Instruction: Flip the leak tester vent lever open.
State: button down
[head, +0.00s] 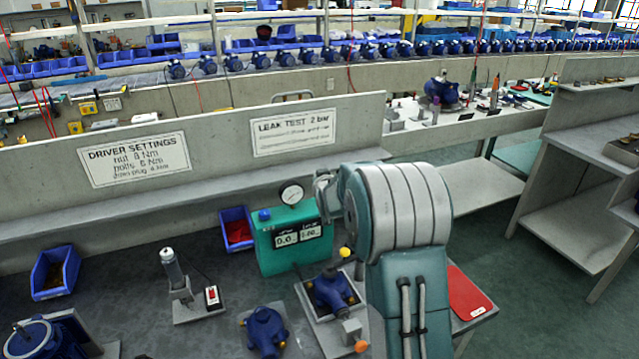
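The leak tester (290,240) is a teal box with a round dial gauge on top, two small displays on its front and a blue knob (265,215) at its top left. I cannot make out a vent lever for certain; my arm covers the area just right of the tester. A grey part at the end of my arm (326,192) shows beside the tester's upper right corner. I cannot tell its fingers apart or whether it touches the tester. Most of my gripper is hidden.
A blue pump (331,291) sits in a fixture with a yellow ball knob (344,253) before the tester. Another blue pump (264,331) is left of it.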

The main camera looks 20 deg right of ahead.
jog(key=s+a+r, duration=0.1)
jog(key=s+r, duration=0.4)
jog(key=s, duration=0.2)
jog(key=shift+a, duration=0.25)
dwell(0.3)
jog(key=s+a+g+y, duration=0.1)
jog(key=s+a+g, duration=0.2)
jog(key=s, duration=0.9)
jog(key=s+a+n+g+y, duration=0.1)
jog(key=s+a+g, duration=0.2)
jog(key=s, duration=1)
jog(key=s+a+g, duration=0.3)
jog(key=s+a, duration=0.5)
jog(key=s, duration=0.5)
jog(key=shift+r+n+y, duration=0.3)
jog(key=shift+y, duration=0.1)
jog(key=shift+a, duration=0.1)
